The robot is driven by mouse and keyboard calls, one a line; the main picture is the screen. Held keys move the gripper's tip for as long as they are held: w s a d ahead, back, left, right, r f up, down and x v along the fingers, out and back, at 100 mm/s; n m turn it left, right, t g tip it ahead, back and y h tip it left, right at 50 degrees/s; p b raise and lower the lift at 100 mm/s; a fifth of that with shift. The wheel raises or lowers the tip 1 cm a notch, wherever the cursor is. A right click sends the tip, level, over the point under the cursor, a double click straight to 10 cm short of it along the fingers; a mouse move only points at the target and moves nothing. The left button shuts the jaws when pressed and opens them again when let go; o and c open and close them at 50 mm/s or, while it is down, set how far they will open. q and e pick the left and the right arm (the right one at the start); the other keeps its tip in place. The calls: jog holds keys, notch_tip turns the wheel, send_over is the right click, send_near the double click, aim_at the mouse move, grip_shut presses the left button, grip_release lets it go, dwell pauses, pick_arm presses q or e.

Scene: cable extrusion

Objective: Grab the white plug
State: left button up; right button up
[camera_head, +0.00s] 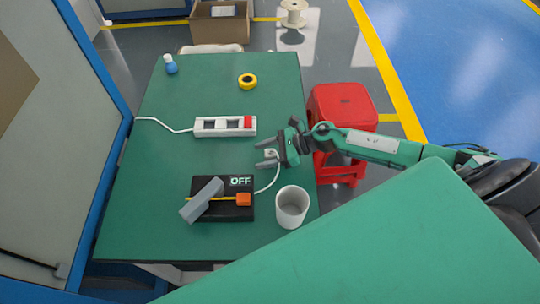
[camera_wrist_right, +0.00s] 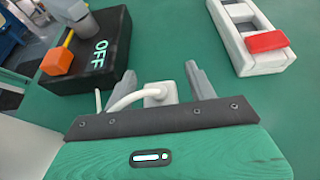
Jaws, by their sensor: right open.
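The white plug (camera_head: 271,154) lies on the green table at the end of a white cable, near the right edge. It also shows in the right wrist view (camera_wrist_right: 160,93), with its cable curving off to the left. My right gripper (camera_head: 266,155) is open, with its two fingers on either side of the plug. My left gripper is not in view.
A black box marked OFF (camera_head: 240,212) with a grey lever (camera_head: 202,200) stands in front. A white cup (camera_head: 291,207) is at the right edge. A white power strip (camera_head: 215,127) with a red switch lies behind. Yellow tape (camera_head: 247,81) and a blue-white bottle (camera_head: 170,66) are farther back.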

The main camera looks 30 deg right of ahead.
jog(key=shift+c, duration=0.3)
jog(key=c, duration=1)
